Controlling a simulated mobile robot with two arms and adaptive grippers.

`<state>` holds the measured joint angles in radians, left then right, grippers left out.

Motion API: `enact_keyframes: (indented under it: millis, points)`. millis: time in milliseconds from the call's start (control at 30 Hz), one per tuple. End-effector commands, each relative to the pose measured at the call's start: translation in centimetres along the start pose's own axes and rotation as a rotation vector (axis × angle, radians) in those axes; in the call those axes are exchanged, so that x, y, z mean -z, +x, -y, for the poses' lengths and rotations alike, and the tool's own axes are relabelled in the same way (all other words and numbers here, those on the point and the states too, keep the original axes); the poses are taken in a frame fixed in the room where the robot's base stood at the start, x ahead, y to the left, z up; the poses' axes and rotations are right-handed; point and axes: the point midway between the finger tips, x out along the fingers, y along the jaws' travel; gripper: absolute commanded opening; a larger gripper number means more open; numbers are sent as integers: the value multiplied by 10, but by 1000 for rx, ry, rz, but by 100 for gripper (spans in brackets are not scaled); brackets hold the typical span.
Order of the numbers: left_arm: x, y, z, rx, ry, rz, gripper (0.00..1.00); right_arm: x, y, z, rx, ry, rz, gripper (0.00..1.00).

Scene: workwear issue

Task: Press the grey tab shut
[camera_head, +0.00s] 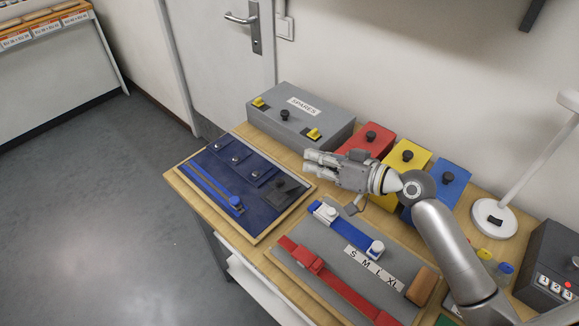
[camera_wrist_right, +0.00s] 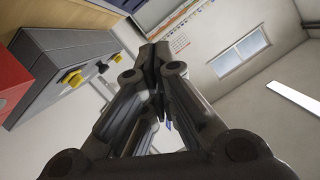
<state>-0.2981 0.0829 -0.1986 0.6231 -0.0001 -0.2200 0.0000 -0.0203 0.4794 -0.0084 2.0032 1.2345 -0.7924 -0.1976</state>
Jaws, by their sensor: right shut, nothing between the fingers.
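A blue fabric panel (camera_head: 265,214) lies on a wooden board at the left of the bench. A dark grey tab (camera_head: 286,188) with a small knob sits at the panel's right side; I cannot tell how far it stands open. My right gripper (camera_head: 308,162) is shut and empty, held above and behind the tab and pointing left. Its closed fingers also show in the right wrist view (camera_wrist_right: 156,58). The tab is not visible in the wrist view. My left gripper is out of view.
The grey SPARES box (camera_head: 304,121) with yellow latches stands behind the panel. Red (camera_head: 361,144), yellow (camera_head: 405,160) and blue (camera_head: 446,182) boxes stand to its right. A grey mat with blue and red straps (camera_head: 345,285) lies in front. A white lamp (camera_head: 492,224) stands at right.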

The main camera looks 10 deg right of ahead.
Motion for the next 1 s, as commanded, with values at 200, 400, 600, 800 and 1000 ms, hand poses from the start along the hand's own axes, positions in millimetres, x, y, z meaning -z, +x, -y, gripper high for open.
enact_keyframes:
  millis: [200, 400, 600, 800, 1000]
  points:
    - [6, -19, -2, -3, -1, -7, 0, 4, 48, 3, 2, 3, -3, 0]
    - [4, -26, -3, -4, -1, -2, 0, -21, 63, 1, -1, 4, 2, 0]
    - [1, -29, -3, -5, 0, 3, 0, -36, 67, 0, -1, 1, 1, 0]
    - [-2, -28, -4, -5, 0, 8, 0, -39, 68, 0, -1, -1, 0, 0]
    - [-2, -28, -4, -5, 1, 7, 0, -39, 68, 0, -1, -3, 0, 0]
